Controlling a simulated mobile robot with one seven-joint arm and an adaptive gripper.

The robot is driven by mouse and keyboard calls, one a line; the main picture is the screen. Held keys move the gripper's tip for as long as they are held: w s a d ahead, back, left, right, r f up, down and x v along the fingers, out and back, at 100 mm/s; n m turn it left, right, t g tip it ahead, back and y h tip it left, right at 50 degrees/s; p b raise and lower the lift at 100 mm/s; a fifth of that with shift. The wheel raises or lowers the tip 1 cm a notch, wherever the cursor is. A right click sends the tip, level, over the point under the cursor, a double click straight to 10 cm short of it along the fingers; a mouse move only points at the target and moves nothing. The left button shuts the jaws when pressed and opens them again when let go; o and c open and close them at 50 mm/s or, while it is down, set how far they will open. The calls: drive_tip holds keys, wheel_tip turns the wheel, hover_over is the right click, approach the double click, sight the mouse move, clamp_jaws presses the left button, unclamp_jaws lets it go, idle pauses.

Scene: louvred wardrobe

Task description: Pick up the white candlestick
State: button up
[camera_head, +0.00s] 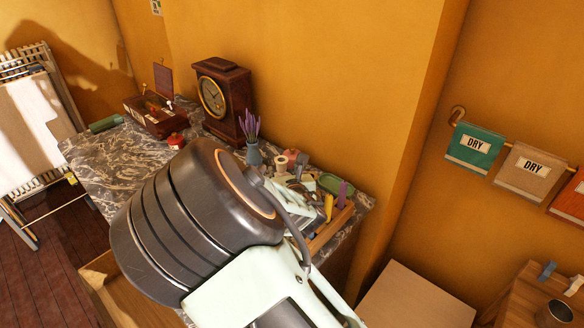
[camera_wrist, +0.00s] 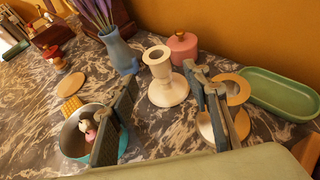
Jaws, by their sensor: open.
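The white candlestick (camera_wrist: 161,66) stands upright on the marble top in the wrist view, with a round cup above a wide base. In the head view a small pale shape that looks like it (camera_head: 281,162) shows just beyond my arm. My gripper (camera_wrist: 160,76) is open, its two dark fingers apart. In the wrist view the candlestick shows between and beyond the fingertips, and the right finger is close to its base. No contact is visible. My arm hides much of the gripper in the head view.
A blue vase (camera_wrist: 119,52) with lavender, a pink lidded pot (camera_wrist: 182,47) and a green tray (camera_wrist: 282,94) stand close around it. A teal bowl (camera_wrist: 73,137) is by the left finger. A clock (camera_head: 224,97) stands at the wall.

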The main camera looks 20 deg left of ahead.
sight(282, 165)
drive_tip(key=shift+p+x, duration=1.2)
drive_tip(key=shift+x, duration=2.5)
drive_tip(key=shift+a+r, duration=0.1)
drive_tip(key=shift+c, duration=0.6)
clamp_jaws()
drive_tip(key=shift+r, duration=0.1)
